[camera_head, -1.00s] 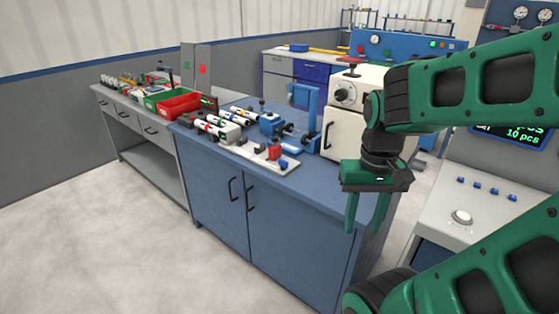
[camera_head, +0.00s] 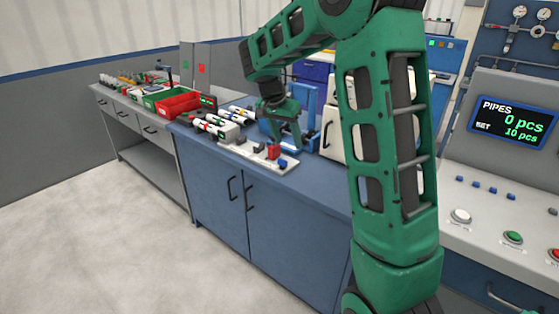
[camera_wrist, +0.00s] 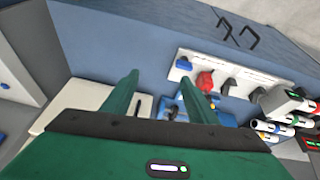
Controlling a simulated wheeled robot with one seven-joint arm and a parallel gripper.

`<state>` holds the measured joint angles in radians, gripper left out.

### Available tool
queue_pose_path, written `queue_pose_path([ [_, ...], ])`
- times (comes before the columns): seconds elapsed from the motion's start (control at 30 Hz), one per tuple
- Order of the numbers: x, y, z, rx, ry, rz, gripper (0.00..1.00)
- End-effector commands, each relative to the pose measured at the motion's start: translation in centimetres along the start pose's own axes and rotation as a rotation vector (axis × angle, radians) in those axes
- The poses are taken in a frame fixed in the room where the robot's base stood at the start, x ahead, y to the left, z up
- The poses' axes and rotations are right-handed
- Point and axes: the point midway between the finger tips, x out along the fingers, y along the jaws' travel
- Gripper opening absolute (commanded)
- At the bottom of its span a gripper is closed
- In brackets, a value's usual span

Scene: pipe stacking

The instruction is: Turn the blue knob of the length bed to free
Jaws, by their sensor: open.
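The length bed (camera_head: 240,152) is a long white plate near the front edge of the blue workbench. In the wrist view, the length bed (camera_wrist: 263,89) runs across the upper right. Its blue knob (camera_head: 283,163) is at the right end; the blue knob also shows in the wrist view (camera_wrist: 183,64), just past one fingertip. A red block (camera_head: 273,152) sits beside the knob, and the red block shows in the wrist view (camera_wrist: 205,80). My gripper (camera_head: 287,142) is above the bed's right end. In the wrist view its green fingers (camera_wrist: 158,77) are open and empty, apart from the knob.
A blue stand (camera_head: 303,97) is close behind my gripper. A white machine (camera_head: 334,135) stands to the right. White pipes with coloured bands (camera_head: 213,125) lie to the left, beyond them a red bin (camera_head: 178,105). The bench's front right surface (camera_head: 310,188) is clear.

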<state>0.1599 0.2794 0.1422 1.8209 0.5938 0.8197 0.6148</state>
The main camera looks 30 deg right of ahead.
Motion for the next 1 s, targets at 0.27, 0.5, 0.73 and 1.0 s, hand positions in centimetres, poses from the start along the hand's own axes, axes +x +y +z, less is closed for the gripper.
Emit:
queue_pose_path([
  [0.27, 2.2, -5.9, -0.2, 0.097, 0.022, -0.021, 0.53],
  [0.5, 4.3, -6.3, -0.3, 0.107, 0.023, -0.02, 0.53],
  [0.73, 8.4, -6.3, -0.3, 0.105, 0.022, -0.02, 0.53],
  [1.0, 12.1, -6.4, -0.4, 0.104, 0.022, -0.02, 0.53],
])
